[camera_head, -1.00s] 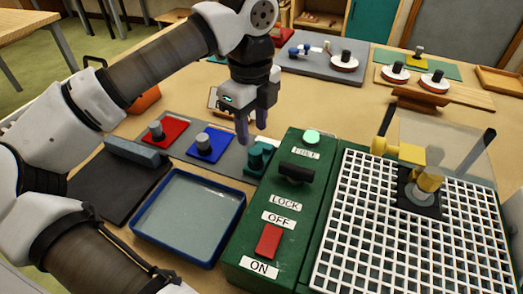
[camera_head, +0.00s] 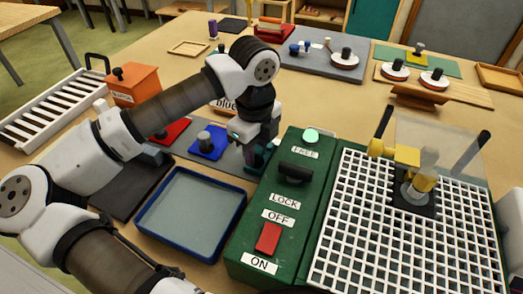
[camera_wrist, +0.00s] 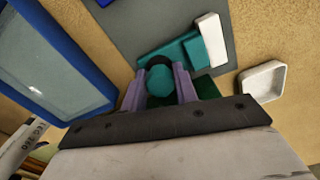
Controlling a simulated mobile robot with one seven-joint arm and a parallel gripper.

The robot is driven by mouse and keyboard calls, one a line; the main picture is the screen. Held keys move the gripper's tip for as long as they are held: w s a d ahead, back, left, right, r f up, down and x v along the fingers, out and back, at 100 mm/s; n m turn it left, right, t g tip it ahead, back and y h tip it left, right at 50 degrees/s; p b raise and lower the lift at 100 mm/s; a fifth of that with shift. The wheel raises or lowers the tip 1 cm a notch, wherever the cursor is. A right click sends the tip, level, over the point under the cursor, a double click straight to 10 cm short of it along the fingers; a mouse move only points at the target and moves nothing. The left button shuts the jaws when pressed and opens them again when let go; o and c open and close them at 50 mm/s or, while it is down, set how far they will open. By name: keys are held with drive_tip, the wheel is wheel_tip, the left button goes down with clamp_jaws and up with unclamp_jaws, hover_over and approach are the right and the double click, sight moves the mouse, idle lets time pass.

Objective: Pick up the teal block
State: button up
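The teal block (camera_wrist: 190,50) lies on a grey mat (camera_wrist: 125,22). It has a round teal knob (camera_wrist: 160,82) with a dark collar. My gripper (camera_wrist: 160,85) is down over it, with one purple finger on each side of the knob. The knob fills nearly all the space between the fingers; I cannot tell whether they press on it. A white piece (camera_wrist: 211,38) sits against the block's end. In the head view my gripper (camera_head: 256,152) hides most of the teal block (camera_head: 250,168), left of the green machine.
The green machine (camera_head: 240,258) with switch and lever stands close on the right, beside a white grid (camera_head: 400,250). A blue-rimmed tray (camera_head: 141,224) lies in front left. Blue (camera_head: 207,146) and red (camera_head: 170,130) blocks share the mat. A small white dish (camera_wrist: 262,81) is nearby.

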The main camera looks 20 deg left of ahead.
drive_tip(key=c, duration=0.4)
wheel_tip(320, 180, up, 20)
drive_tip(key=p, duration=0.9)
drive_tip(key=shift+p, duration=0.4)
drive_tip(key=o, duration=0.3)
drive_tip(key=c, duration=0.3)
